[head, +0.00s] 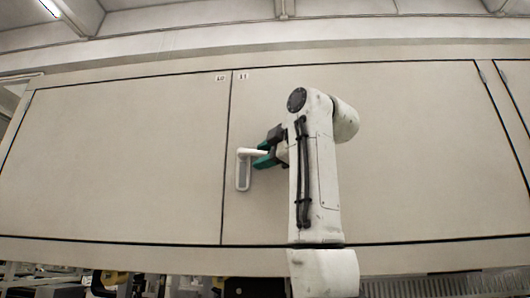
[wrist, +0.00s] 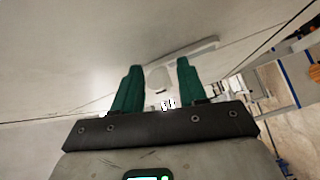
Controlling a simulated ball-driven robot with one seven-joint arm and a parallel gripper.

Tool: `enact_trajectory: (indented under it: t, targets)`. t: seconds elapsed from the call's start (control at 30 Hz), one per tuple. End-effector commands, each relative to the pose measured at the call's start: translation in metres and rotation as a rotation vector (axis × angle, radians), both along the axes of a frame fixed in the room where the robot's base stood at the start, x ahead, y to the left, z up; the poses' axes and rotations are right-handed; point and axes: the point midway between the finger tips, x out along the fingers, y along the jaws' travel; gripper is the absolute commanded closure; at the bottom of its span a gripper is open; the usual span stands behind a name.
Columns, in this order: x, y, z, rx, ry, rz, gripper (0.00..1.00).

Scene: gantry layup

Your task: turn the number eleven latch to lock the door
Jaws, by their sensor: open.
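The number eleven door (head: 400,130) is a beige panel, flush in its frame, with a small "11" label (head: 243,76) at its upper left corner. Its latch (head: 243,172) is white, with an upright grey-faced plate near the door's left edge and a lever pointing right from its top. My gripper (head: 266,152) is open at the lever, its green fingers above and below it. In the wrist view, my gripper (wrist: 157,68) shows both fingers apart, with the pale latch (wrist: 190,50) just past and between the tips. Contact cannot be told.
The number ten door (head: 125,150) lies to the left, across a narrow dark seam. A hinge (head: 482,77) shows at the right edge of door eleven. Shelving and equipment sit below the panels. The panel fronts are otherwise clear.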

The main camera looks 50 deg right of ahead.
Motion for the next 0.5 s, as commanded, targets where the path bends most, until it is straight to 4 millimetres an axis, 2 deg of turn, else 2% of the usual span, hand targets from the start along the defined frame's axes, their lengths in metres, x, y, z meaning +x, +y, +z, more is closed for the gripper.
enact_trajectory:
  t: [0.17, 0.5]
  targets:
    - [0.0000, 0.0000, -0.0004, 0.000, 0.000, 0.000, 0.58]
    - [-0.0002, 0.0000, -0.0002, 0.000, 0.000, 0.000, 0.91]
